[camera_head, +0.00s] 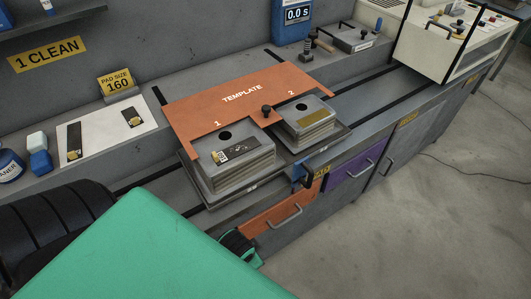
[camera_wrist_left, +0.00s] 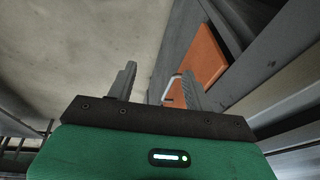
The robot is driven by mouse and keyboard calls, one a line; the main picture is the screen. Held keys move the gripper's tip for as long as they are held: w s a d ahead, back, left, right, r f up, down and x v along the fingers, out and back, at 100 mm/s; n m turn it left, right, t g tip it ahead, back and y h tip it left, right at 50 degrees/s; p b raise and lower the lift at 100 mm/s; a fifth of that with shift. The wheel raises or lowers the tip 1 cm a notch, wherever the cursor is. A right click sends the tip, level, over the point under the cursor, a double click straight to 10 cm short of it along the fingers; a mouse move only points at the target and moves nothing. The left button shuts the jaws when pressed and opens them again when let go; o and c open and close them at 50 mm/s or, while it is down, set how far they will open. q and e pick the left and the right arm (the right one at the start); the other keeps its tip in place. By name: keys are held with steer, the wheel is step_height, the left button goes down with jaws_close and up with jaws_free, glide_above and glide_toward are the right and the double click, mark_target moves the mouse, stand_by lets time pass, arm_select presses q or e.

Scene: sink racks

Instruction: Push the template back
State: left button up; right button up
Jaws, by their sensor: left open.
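The orange template (camera_head: 237,92) is a flat plate marked TEMPLATE, 1 and 2, with a dark knob (camera_head: 266,111) at its front middle. It lies on the bench. Its front edge has cutouts at two grey block stacks, the left stack (camera_head: 235,170) by number 1 and the right stack (camera_head: 308,124) by number 2. A dark strip with a small label lies on the left stack. My left gripper (camera_wrist_left: 158,72) is open and empty in the left wrist view, with floor and an orange drawer front beyond it. The head view does not clearly show its fingers. My right gripper is not in view.
A white mat (camera_head: 100,128) with two dark strips lies left of the template. A blue timer (camera_head: 292,20) stands behind it. Orange (camera_head: 270,218) and purple (camera_head: 352,168) drawers are below the bench front. A white machine (camera_head: 440,40) stands at the back right.

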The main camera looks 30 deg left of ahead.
arm_select(q)
steer(key=w+a+r+m+t, duration=0.1)
steer(key=w+r+m, duration=0.1)
steer(key=r, duration=0.3)
steer(key=w+a+r+m+t, duration=0.1)
steer(key=w+a+r+m, duration=0.1)
steer(key=r, duration=0.3)
step_height(320, 180, up, 19)
steer(key=m+t+y, duration=0.5)
steer(key=m+t, duration=0.2)
steer(key=m, duration=1.7)
glide_above(266, 107)
steer(key=s+d, duration=0.5)
steer(key=s, duration=0.7)
steer(key=p+x, duration=0.1)
steer(key=x, duration=0.5)
steer(key=p+x, duration=0.2)
steer(key=x, duration=0.4)
steer(key=shift+w+f, duration=0.25)
steer(key=shift+f, duration=0.15)
jaws_close()
steer(key=shift+a, duration=0.15)
